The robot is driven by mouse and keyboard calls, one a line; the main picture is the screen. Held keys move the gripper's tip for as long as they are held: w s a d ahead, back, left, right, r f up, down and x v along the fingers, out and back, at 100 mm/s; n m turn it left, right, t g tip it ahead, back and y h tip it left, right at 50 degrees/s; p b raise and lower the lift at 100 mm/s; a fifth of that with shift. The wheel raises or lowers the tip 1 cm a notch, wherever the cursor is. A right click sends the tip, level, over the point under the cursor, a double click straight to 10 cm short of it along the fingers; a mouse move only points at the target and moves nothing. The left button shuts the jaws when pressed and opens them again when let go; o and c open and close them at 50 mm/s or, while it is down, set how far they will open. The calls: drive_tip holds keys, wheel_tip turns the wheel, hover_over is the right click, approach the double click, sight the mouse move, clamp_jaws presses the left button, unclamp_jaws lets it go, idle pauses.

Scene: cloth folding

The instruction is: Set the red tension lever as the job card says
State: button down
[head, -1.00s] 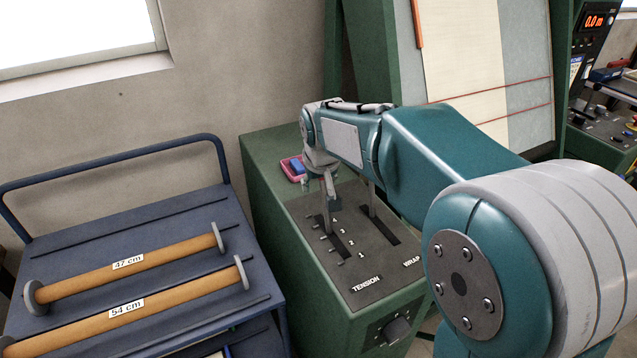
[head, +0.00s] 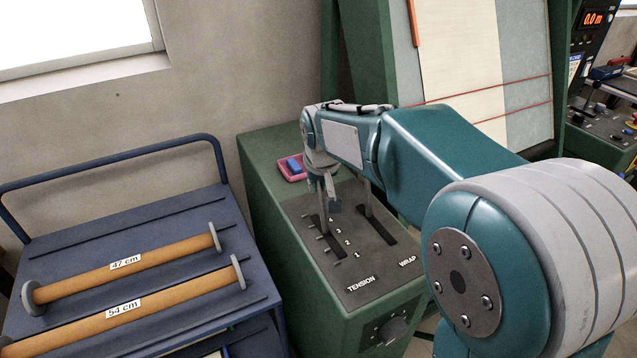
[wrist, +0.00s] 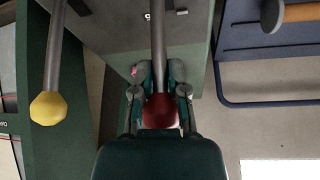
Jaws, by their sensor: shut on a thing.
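In the wrist view the red knob of the tension lever (wrist: 161,110) sits between the fingers of my gripper (wrist: 160,98), which is shut on it. Its grey shaft runs up to the panel. In the head view my gripper (head: 328,190) is over the far end of the TENSION slot, near the 4, and hides the red knob. The numbers 1 to 4 run from the near end to the far end of the TENSION scale (head: 346,243). I see no readable job card.
The yellow-knobbed lever (wrist: 48,108) stands beside the red one, in the WRAP slot (head: 378,228). A pink tray with a blue item (head: 292,168) is behind my gripper. A blue cart (head: 120,215) with labelled rollers stands at left. A dark dial (head: 393,331) is on the green cabinet front.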

drive_tip(key=shift+s+r+t, duration=0.1)
drive_tip(key=shift+r+t, duration=0.2)
drive_tip(key=shift+r, duration=0.15)
drive_tip(key=shift+s+d+r+t, duration=0.15)
drive_tip(key=shift+s+d+t, duration=0.15)
drive_tip(key=shift+s+t, duration=0.25)
drive_tip(key=s+d+t+y, duration=0.1)
drive_tip(key=s+d+t, duration=0.1)
drive_tip(key=s, duration=0.4)
drive_tip(key=shift+d+f+t+y, duration=0.25)
drive_tip(key=shift+t+y, duration=0.05)
drive_tip(key=shift+t, duration=0.05)
drive_tip(key=shift+s+f, duration=0.1)
drive_tip(key=c, duration=0.6)
unclamp_jaws()
drive_tip(key=shift+c, duration=0.2)
drive_tip(key=shift+d, duration=0.15)
drive_tip(key=shift+f, duration=0.1)
